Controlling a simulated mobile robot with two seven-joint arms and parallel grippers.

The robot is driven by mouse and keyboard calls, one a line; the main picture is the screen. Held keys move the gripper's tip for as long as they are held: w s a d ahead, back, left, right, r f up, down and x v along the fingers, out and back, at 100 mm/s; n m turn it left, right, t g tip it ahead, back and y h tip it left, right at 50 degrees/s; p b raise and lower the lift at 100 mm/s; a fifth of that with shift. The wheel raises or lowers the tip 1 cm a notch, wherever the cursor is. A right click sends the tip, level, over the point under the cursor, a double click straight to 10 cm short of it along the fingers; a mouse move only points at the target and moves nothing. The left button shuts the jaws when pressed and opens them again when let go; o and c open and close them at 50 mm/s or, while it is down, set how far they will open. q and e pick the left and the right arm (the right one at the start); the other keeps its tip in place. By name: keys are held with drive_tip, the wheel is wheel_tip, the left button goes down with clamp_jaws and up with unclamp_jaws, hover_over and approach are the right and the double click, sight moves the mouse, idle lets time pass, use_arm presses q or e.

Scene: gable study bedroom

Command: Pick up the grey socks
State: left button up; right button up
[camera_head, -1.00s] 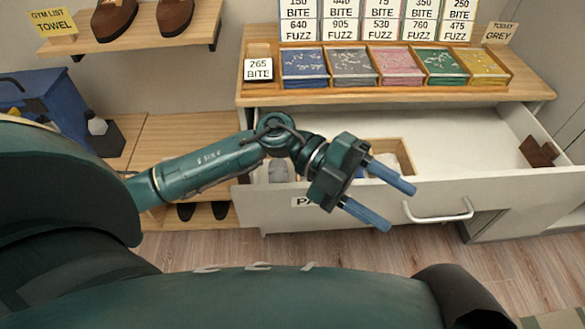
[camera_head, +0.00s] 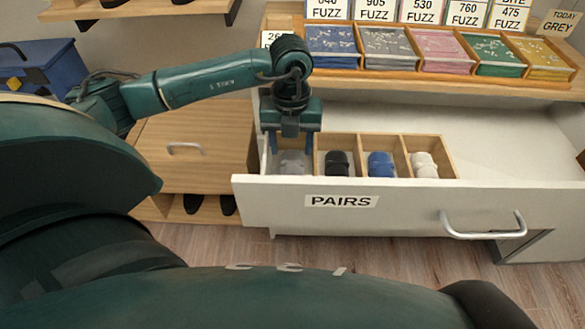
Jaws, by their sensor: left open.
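The grey socks (camera_head: 292,163) lie as a rolled pair in the leftmost compartment of a wooden divider (camera_head: 316,160) inside the open white drawer (camera_head: 262,205). My left gripper (camera_head: 291,144) is open and points down into that compartment. Its two blue fingers stand on either side, at or just above the socks; whether they touch them I cannot tell. The gripper body hides the back of the compartment. Black socks (camera_head: 338,164), blue socks (camera_head: 381,165) and white socks (camera_head: 424,165) lie in the compartments to the right. My right gripper is not in view.
The drawer front carries a "PAIRS" label (camera_head: 341,201) and a metal handle (camera_head: 483,226). A wooden shelf top with coloured trays (camera_head: 388,47) overhangs behind. A "TODAY GREY" card (camera_head: 559,23) stands at right. The drawer's right part is bare. A blue box (camera_head: 42,70) stands left.

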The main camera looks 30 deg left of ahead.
sight(292, 161)
use_arm(q)
drive_tip(key=shift+d+f+b, duration=0.15)
drive_tip(key=shift+f+b, duration=0.15)
drive_tip(key=shift+f, duration=2.8)
drive_tip(key=shift+c, duration=0.4)
drive_tip(key=c, duration=0.6)
drive_tip(key=shift+o, duration=0.2)
drive_tip(key=shift+r, duration=0.1)
